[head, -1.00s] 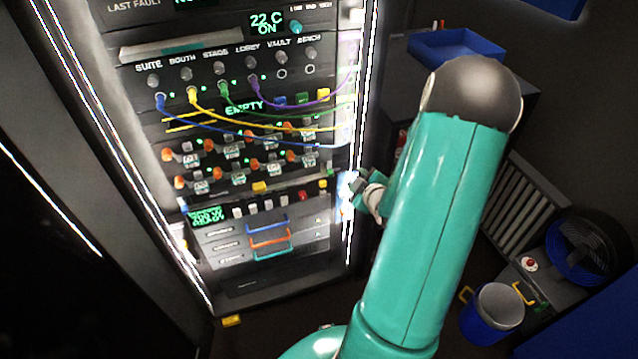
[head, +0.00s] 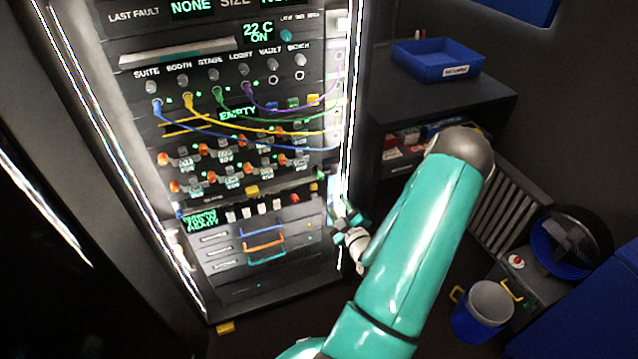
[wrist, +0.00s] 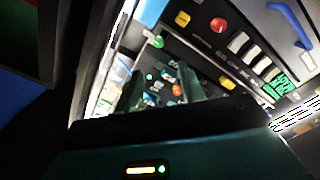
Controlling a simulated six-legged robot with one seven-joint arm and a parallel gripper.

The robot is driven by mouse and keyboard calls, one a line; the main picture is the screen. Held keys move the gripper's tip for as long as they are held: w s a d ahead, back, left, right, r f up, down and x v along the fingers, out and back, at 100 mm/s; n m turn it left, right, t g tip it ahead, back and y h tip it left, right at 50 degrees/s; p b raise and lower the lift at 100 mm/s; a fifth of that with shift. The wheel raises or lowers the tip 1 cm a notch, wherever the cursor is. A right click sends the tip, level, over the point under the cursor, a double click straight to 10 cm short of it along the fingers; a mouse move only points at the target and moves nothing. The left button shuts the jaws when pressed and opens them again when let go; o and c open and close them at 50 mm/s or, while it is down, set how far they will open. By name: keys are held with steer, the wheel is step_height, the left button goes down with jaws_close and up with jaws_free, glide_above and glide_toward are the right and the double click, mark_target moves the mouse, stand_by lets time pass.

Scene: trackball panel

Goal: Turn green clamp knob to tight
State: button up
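A small green knob (wrist: 158,41) shows in the wrist view on the rack's panel, past my fingertips and near a yellow button. In the head view a small green spot (head: 321,174) at the right end of the same strip seems to be this knob; its setting is too small to read. My gripper (head: 345,217) is at the rack's right edge, below and right of that spot. In the wrist view my gripper (wrist: 160,76) has its two dark green fingers apart, with nothing held between them. The knob is beyond the fingers, apart from them.
The rack has orange knobs (head: 176,187), hanging patch cables (head: 228,131) and coloured drawer handles (head: 265,239). A shelf (head: 440,105) with a blue tray (head: 437,62) stands to the right. A blue bucket (head: 485,310) and a fan (head: 570,243) are on the right.

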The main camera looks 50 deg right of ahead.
mark_target(323, 178)
steer(key=x, duration=1.2)
steer(key=shift+d, duration=0.15)
steer(key=shift+s, duration=0.1)
jaws_close()
